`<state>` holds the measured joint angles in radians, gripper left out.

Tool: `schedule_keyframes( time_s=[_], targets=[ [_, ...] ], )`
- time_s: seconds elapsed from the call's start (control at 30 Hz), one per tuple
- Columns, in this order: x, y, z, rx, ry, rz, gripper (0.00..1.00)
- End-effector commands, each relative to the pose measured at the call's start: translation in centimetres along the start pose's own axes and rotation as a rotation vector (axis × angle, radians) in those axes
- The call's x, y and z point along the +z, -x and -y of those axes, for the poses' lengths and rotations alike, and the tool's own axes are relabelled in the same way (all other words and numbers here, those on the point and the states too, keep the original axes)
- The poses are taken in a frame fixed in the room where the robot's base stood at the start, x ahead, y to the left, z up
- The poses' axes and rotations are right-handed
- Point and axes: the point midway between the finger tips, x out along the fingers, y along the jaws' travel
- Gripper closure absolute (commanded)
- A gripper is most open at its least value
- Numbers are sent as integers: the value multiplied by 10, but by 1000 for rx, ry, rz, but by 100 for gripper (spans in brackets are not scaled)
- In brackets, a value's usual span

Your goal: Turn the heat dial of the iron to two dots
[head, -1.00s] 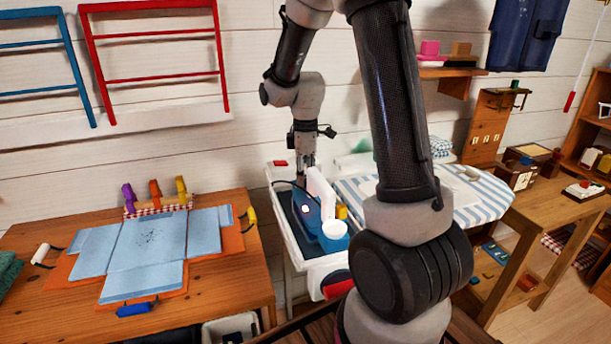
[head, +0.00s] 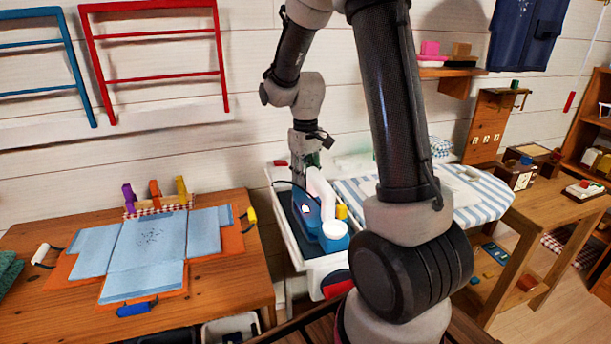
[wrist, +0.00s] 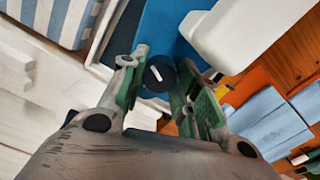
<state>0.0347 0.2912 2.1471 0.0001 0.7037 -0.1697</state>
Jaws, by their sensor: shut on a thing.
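The blue iron (head: 308,210) sits on the dark mat of a white-rimmed stand in the head view. Its blue body (wrist: 168,30) fills the top middle of the wrist view. The heat dial (wrist: 158,75) is a dark round knob with a short white line, slanted in the picture. My gripper (wrist: 163,80) has green-padded fingers on both sides of the dial and is shut on it. In the head view my gripper (head: 299,177) reaches down at the iron's far end, and the dial is hidden there. I cannot make out any dot marks around the dial.
The striped ironing board (head: 480,200) is to the right, the wooden table (head: 225,275) to the left.

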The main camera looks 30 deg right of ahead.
Motion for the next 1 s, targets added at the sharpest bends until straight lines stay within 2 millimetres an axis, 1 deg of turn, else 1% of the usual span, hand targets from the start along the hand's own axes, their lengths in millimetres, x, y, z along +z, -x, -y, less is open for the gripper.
schedule_keyframes(
  time_s=[0.7, 1.0],
  targets=[
    [-1, 1, 0, 0, -677, -3, 92],
    [-1, 1, 0, -1, -921, -3, 92]
  ],
)
